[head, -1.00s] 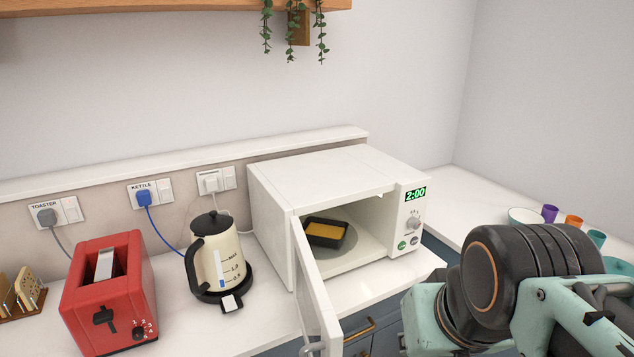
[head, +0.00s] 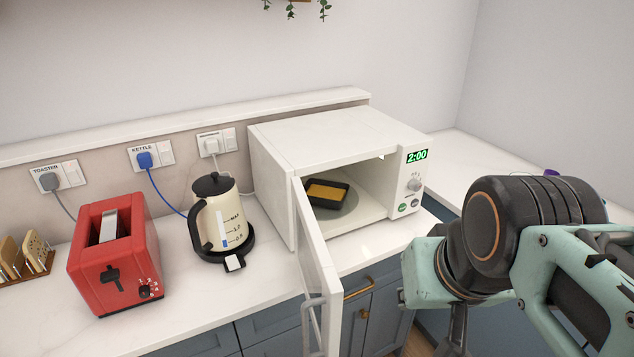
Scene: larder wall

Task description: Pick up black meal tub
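The black meal tub (head: 327,194) is a small dark rectangular tray with yellow-orange contents. It sits level on the round grey turntable (head: 349,204) inside the white microwave (head: 335,137). The microwave door (head: 318,274) stands open, hinged at the left and swung out toward me past the counter's front edge. Its edge comes close to the tub's left side in the picture. My arm fills the lower right, in front of and to the right of the microwave. My gripper's fingers do not show; a dark part below the arm at the bottom edge is too cut off to make out.
A cream kettle (head: 219,217) stands on its base left of the microwave. A red toaster (head: 113,255) and a toast rack (head: 24,258) stand farther left. Blue cupboards (head: 385,298) lie below the counter. Counter space (head: 200,305) in front of the kettle is clear.

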